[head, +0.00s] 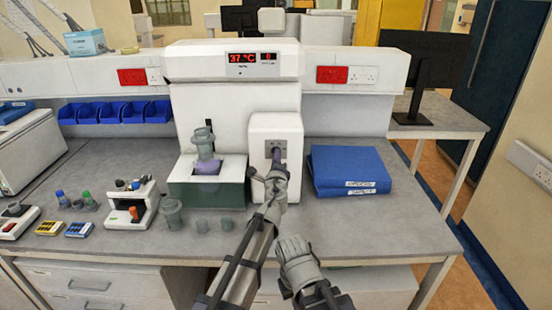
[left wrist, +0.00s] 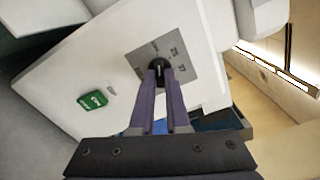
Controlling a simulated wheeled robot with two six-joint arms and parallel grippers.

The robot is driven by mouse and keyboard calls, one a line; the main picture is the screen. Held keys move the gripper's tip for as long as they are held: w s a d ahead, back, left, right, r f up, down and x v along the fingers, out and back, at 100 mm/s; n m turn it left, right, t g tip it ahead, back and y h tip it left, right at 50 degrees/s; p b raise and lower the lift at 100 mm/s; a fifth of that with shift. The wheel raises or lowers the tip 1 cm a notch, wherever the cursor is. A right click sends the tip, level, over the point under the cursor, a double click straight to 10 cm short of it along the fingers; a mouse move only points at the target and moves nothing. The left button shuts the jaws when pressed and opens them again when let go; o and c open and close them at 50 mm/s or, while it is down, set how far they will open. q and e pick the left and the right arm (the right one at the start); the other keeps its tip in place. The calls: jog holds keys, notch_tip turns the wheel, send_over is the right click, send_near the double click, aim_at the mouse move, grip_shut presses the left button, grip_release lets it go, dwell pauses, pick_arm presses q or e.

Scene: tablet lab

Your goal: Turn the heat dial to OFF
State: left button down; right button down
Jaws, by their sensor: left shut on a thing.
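The heat dial (left wrist: 159,65) is a small dark round knob on a grey marked panel (left wrist: 180,60) on the front of a white machine. In the left wrist view my left gripper (left wrist: 162,78) has its purple fingers closed on the dial. In the head view the left gripper (head: 276,163) reaches up to the grey panel (head: 275,146), and the dial itself is mostly hidden. The panel's marks are too small to read, so I cannot tell the dial's setting. My right gripper (head: 294,252) hangs at the front, away from the machine; its fingers are unclear.
A red display (head: 242,57) reads 37 °C above. A green switch (left wrist: 92,99) sits beside the panel. Blue binders (head: 350,170) lie close on the right. A beaker-like vessel (head: 205,143) stands on the left, with grey cups (head: 172,215) in front.

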pick_arm(q)
jog(key=shift+n, duration=0.6)
jog(key=c, duration=0.9)
grip_release()
jog(key=shift+s, duration=0.15)
jog(key=s, duration=0.7)
jog(key=shift+s, duration=0.3)
